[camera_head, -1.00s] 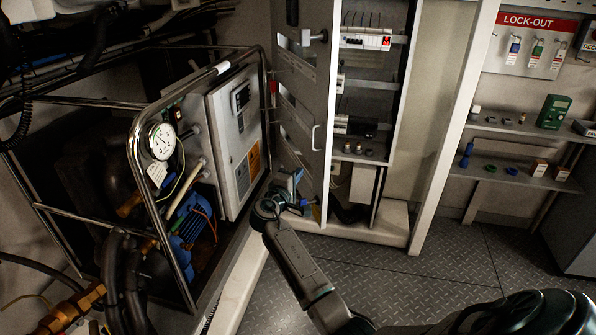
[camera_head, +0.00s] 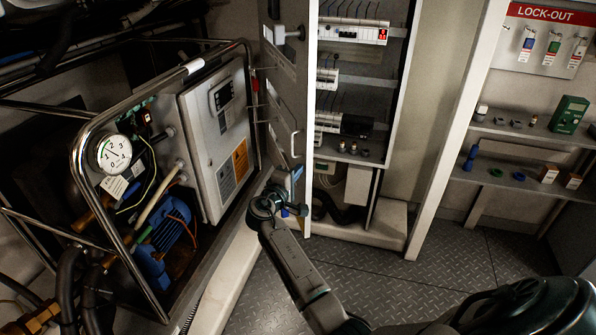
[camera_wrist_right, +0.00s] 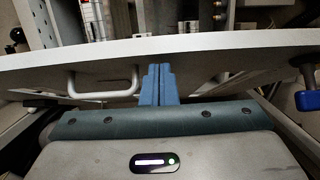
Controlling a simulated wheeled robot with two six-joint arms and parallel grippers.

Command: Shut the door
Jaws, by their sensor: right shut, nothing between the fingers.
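The grey cabinet door (camera_head: 280,101) stands open, seen nearly edge-on in the head view, with its pale edge towards me. Its bar handle (camera_head: 294,143) is on the left face and also shows in the wrist view (camera_wrist_right: 103,82). My right gripper (camera_head: 296,189) is low at that face, below the handle. In the wrist view, its blue fingers (camera_wrist_right: 157,84) are shut and empty, right of the handle, with tips against or just in front of the pale door (camera_wrist_right: 215,47); contact cannot be told. My left gripper is out of view.
The open cabinet holds rows of breakers (camera_head: 352,32). A tubular frame with a gauge (camera_head: 114,154) and a control box (camera_head: 222,135) stands close on the left. Lock-out shelves (camera_head: 520,130) are at right. The chequered floor (camera_head: 400,285) between is clear.

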